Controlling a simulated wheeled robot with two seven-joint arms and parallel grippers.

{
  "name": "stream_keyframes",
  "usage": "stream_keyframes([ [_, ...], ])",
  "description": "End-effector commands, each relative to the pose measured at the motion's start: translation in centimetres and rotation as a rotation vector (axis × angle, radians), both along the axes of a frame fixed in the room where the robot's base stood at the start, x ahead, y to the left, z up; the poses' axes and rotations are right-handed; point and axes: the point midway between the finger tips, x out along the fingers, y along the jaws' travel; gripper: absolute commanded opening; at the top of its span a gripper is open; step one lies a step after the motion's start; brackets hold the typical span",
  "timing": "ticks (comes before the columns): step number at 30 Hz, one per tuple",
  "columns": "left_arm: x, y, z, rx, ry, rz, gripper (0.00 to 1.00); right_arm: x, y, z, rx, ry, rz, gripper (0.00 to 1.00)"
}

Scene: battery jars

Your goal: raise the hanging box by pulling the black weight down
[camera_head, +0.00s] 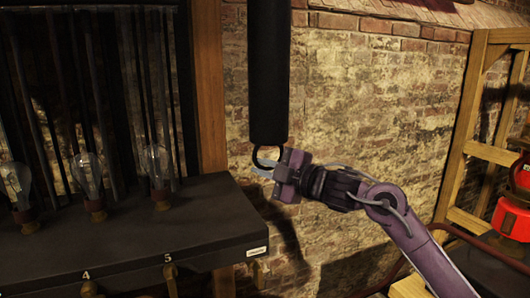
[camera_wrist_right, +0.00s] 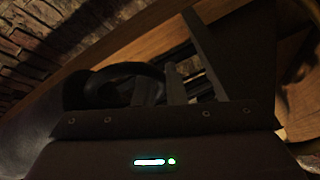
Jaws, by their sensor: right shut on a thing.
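The black weight (camera_head: 270,75) is a long dark cylinder hanging in the upper middle of the head view, in front of the brick wall. A dark ring (camera_head: 262,158) sticks out below its lower end. My right gripper (camera_head: 265,167) is at this ring and shut on it. The ring also shows in the right wrist view (camera_wrist_right: 125,82), dark and dim, by the fingers. The top of the weight is cut off by the frame. The hanging box is not in view. My left gripper is not in view.
A dark bench (camera_head: 130,235) with several glass bulbs (camera_head: 88,175) and numbered labels stands at the left. A wooden post (camera_head: 210,85) rises behind it. A wooden frame (camera_head: 470,130) and a red object (camera_head: 510,217) are at the right. Brick wall lies behind my right arm.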

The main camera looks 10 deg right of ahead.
Motion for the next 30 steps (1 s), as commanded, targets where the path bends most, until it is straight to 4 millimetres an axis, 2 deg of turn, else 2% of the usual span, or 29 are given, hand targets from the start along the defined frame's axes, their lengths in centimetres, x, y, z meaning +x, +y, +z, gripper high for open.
stream_keyframes([
  [1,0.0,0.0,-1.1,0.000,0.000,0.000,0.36,0.0,-0.2,-0.4,0.014,-0.020,-0.005,0.00],
  [6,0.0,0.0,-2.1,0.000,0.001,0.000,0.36,0.0,-0.3,-2.1,0.017,-0.023,-0.006,0.00],
  [12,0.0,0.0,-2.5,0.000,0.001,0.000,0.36,0.0,-0.2,-3.2,0.013,-0.019,-0.003,0.00],
  [22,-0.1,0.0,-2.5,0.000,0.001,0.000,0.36,0.0,0.0,-3.7,0.008,-0.009,0.000,0.00],
  [23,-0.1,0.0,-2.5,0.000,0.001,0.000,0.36,0.0,0.0,-3.7,0.007,-0.008,-0.001,0.13],
  [27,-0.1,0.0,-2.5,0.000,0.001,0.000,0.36,0.0,-0.1,-3.7,0.008,-0.008,-0.001,0.31],
  [30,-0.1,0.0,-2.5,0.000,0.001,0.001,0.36,0.0,-0.1,-3.5,0.010,-0.011,-0.002,0.31],
])
